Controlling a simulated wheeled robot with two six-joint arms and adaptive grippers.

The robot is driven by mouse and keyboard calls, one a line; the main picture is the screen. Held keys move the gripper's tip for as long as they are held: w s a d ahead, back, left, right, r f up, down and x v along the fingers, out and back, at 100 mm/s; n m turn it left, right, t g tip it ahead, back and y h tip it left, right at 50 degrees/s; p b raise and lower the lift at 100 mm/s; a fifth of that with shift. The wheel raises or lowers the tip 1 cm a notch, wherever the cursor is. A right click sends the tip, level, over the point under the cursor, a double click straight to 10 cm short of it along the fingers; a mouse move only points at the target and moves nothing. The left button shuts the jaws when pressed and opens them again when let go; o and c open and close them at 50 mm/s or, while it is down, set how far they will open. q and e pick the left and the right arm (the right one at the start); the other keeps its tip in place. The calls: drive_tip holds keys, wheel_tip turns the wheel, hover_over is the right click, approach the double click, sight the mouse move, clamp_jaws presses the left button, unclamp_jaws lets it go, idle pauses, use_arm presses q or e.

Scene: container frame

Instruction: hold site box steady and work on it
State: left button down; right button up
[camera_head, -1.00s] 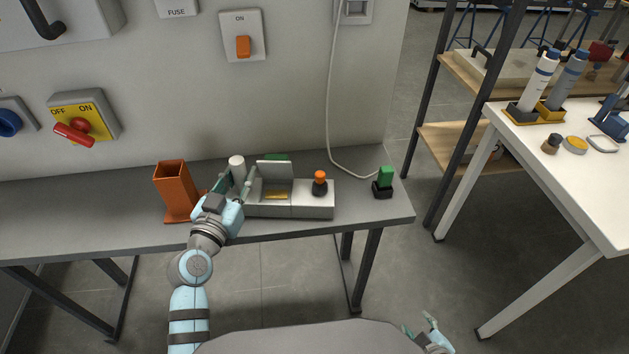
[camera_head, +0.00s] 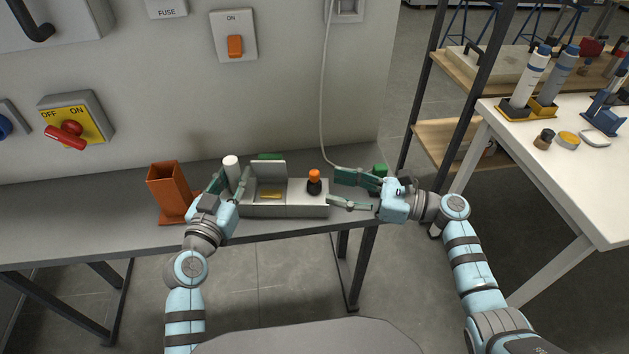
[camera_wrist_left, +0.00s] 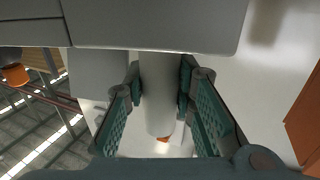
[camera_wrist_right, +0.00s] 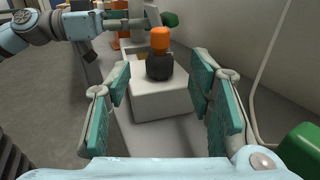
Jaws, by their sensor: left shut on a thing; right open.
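The site box (camera_head: 306,204) is a grey box on the bench, with a raised lid (camera_head: 270,170) over its left part and a gold-coloured piece (camera_head: 270,194) below the lid. An orange-topped black knob (camera_head: 314,183) stands on its right part; it also shows in the right wrist view (camera_wrist_right: 160,55). My left gripper (camera_head: 229,184) is shut on the white cylinder (camera_head: 231,170) at the box's left end; the cylinder shows between its fingers in the left wrist view (camera_wrist_left: 158,95). My right gripper (camera_head: 334,190) is open at the box's right end, apart from the knob.
An orange holder (camera_head: 170,190) stands left of the box. A cable (camera_head: 323,100) hangs down the wall. A white table (camera_head: 590,180) stands at the right.

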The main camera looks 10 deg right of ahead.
sight(314, 182)
drive_tip(key=x, duration=0.6)
drive_tip(key=shift+a, duration=0.1)
drive_tip(key=shift+c, duration=0.4)
clamp_jaws()
